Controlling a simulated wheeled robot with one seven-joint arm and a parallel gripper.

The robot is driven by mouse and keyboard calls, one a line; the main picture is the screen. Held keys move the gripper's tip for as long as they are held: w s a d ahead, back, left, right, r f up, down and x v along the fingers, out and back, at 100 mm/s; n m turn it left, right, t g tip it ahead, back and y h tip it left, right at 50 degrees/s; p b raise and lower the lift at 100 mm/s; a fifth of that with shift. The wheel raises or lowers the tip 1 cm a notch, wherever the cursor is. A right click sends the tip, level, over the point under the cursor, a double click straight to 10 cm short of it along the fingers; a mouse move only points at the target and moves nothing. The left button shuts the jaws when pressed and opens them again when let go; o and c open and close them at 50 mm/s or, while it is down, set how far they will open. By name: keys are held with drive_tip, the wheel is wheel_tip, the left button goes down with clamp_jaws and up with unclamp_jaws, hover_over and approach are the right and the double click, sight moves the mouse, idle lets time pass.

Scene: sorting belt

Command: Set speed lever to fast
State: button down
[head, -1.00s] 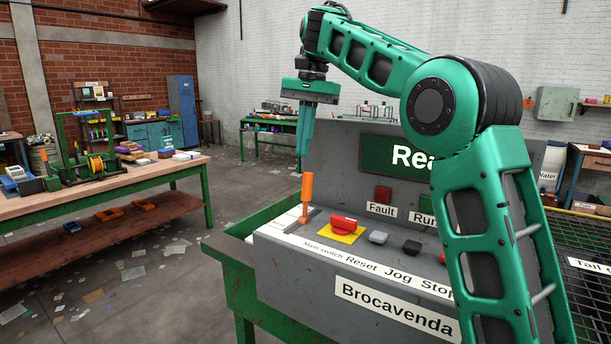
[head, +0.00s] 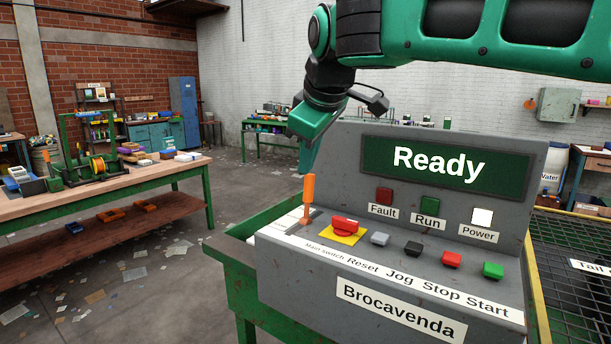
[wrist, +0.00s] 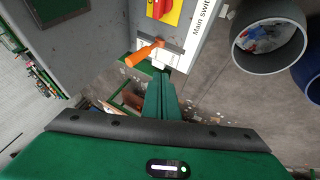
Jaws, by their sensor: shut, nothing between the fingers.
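The speed lever has an orange handle (head: 308,192) and stands nearly upright at the left end of the grey control console (head: 400,308), on a white plate (head: 287,222). In the wrist view the orange handle (wrist: 143,52) is just ahead of the fingertips, slightly to their left. My gripper (head: 306,160) is shut and empty, its green fingers just above and behind the lever's top in the head view. In the wrist view the closed fingers (wrist: 160,92) point toward the lever's plate. I cannot tell whether they touch the handle. The plate's markings are unreadable.
The red main switch (head: 344,225) on a yellow plate sits right beside the lever. Grey, black, red and green buttons follow to the right. The screen (head: 444,165) reads Ready. Round bins (wrist: 270,42) show in the wrist view. A workbench (head: 120,185) stands left.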

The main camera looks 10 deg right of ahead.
approach(304, 196)
wheel_tip(304, 196, down, 3)
drive_tip(key=a, duration=0.3)
drive_tip(key=shift+w+d+f, duration=0.2)
drive_tip(key=shift+w+d, duration=0.5)
drive_tip(key=shift+w+d+f, duration=0.25)
drive_tip(key=shift+w+d, duration=0.4)
drive_tip(key=shift+d, duration=0.05)
drive_tip(key=shift+w+a, duration=0.1)
drive_tip(key=shift+a, duration=0.05)
